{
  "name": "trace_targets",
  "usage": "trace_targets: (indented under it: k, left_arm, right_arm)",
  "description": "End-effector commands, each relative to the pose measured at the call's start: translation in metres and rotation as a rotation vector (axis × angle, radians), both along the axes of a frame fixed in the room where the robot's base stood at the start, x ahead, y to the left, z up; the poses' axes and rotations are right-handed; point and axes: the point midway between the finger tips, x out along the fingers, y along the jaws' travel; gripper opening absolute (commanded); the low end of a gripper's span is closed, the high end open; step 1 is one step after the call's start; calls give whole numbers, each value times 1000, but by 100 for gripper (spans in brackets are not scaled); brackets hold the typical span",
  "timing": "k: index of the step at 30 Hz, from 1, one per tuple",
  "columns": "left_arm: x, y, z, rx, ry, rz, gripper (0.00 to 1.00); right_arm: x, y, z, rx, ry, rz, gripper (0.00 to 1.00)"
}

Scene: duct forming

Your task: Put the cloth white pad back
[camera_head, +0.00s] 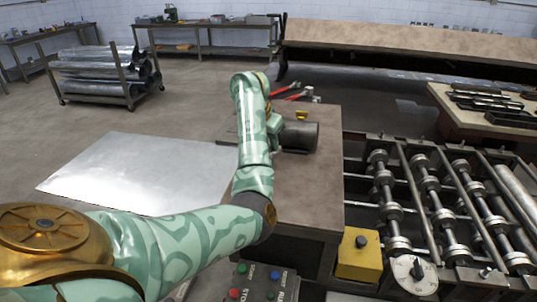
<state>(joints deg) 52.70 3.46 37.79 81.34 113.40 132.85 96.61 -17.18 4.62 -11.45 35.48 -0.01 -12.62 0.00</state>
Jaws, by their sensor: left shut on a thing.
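My left arm comes in from the left and bends up over the brown-topped bench (305,190). My left gripper (274,124) is over the far part of the bench, beside a dark cylinder (300,136). Its fingers are mostly hidden by my wrist and forearm. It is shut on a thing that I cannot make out. I cannot pick out the cloth white pad in this view. My right gripper is not in view.
Red-handled tools (290,91) and a small yellow thing (301,115) lie at the bench's far end. A roller machine (440,215) with a yellow box (358,255) stands at right. A flat metal sheet (130,170) lies left. A button panel (262,283) is in front.

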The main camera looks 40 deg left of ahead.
Motion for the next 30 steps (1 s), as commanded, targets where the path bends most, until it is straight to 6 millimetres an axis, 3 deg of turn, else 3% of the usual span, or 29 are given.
trace_targets:
  k: [6, 18, 19, 21, 30]
  left_arm:
    - [1, 1, -30, 1, 2, -1, 8]
    - [1, 1, -36, 0, 0, 0, 8]
    - [1, 1, -37, 0, 1, 0, 30]
    - [1, 1, -35, 0, 1, 0, 48]
    - [1, 0, -35, -1, 2, -1, 48]
  right_arm:
    - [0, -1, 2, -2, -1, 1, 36]
    - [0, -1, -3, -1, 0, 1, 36]
    - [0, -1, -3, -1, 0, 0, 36]
    - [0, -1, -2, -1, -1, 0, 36]
    - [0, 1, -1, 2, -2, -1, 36]
